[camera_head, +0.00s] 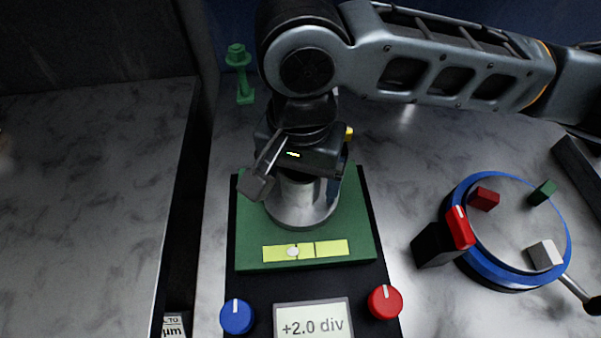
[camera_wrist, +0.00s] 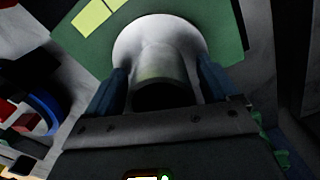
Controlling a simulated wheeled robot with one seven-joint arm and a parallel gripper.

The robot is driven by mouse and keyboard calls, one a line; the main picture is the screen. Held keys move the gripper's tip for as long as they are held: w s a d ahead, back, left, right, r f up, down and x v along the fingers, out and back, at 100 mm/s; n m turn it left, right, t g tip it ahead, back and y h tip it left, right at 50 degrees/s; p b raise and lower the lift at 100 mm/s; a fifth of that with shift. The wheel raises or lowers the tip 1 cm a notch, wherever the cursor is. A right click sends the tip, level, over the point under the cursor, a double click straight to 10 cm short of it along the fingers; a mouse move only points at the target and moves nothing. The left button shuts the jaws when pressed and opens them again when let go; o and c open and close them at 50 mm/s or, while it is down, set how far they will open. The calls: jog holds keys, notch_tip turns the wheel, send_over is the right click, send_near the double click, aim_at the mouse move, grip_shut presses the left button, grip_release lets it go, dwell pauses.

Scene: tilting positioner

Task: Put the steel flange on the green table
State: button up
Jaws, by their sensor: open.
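The steel flange (camera_head: 298,212), a round grey base with a raised hub, sits on the green table (camera_head: 352,238) of the positioner. It also shows in the wrist view (camera_wrist: 165,45), with its hub between my fingers. My gripper (camera_head: 296,190) is open around the hub, one finger on each side. Contact between fingers and hub cannot be made out. The green table also shows in the wrist view (camera_wrist: 228,32). A yellow level strip (camera_head: 305,250) with a pale bubble left of its middle lies at its front. The display (camera_head: 313,320) reads +2.0 div.
A blue knob (camera_head: 236,316) and a red knob (camera_head: 384,301) flank the display. A blue-rimmed turntable (camera_head: 510,235) with red, green and white blocks stands at right, a black and red block beside it. A green stand (camera_head: 240,72) is behind. The left marble top (camera_head: 90,200) is clear.

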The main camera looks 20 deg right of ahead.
notch_tip(320, 180, up, 12)
jog(key=shift+r, duration=0.2)
dwell(0.4)
